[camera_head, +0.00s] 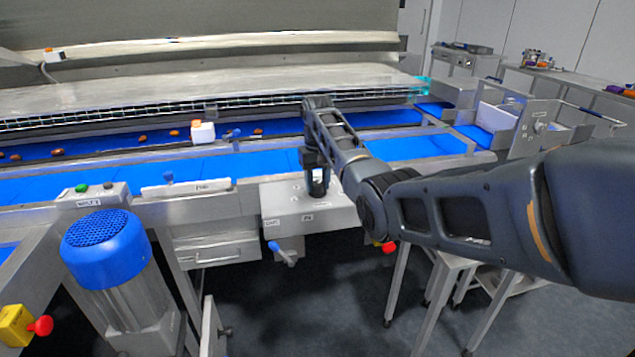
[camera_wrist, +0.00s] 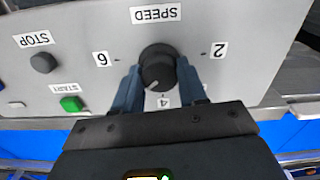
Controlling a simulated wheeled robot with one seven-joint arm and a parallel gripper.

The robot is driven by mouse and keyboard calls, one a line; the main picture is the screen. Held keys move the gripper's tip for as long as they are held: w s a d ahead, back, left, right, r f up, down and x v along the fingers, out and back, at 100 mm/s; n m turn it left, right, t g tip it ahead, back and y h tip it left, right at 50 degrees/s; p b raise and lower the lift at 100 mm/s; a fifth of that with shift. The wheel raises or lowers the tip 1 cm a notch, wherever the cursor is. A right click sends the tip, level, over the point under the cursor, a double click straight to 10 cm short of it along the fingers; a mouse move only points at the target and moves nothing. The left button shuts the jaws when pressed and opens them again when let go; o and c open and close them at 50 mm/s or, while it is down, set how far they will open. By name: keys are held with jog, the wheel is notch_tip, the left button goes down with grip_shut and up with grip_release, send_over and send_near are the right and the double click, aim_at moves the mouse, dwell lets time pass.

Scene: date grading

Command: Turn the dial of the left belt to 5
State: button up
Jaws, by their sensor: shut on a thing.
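In the wrist view, upside down, the black speed dial (camera_wrist: 158,66) stands on a grey panel (camera_wrist: 190,35) labelled SPEED. The labels 6, 4 and 2 show around it. No 5 label is visible. My gripper (camera_wrist: 158,84) is shut on the dial, one finger on either side.
A black STOP button (camera_wrist: 43,62) and a green START button (camera_wrist: 71,103) sit beside the dial. In the head view, a blue-topped motor (camera_head: 103,245) stands left, a blue-handled lever (camera_head: 281,251) hangs below the box, and blue belts (camera_head: 200,165) run behind.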

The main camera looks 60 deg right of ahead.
aim_at(317, 184)
jog(key=o, duration=1.1)
jog(key=shift+c, duration=0.2)
jog(key=shift+r+b, duration=0.6)
jog(key=shift+r, duration=3.35)
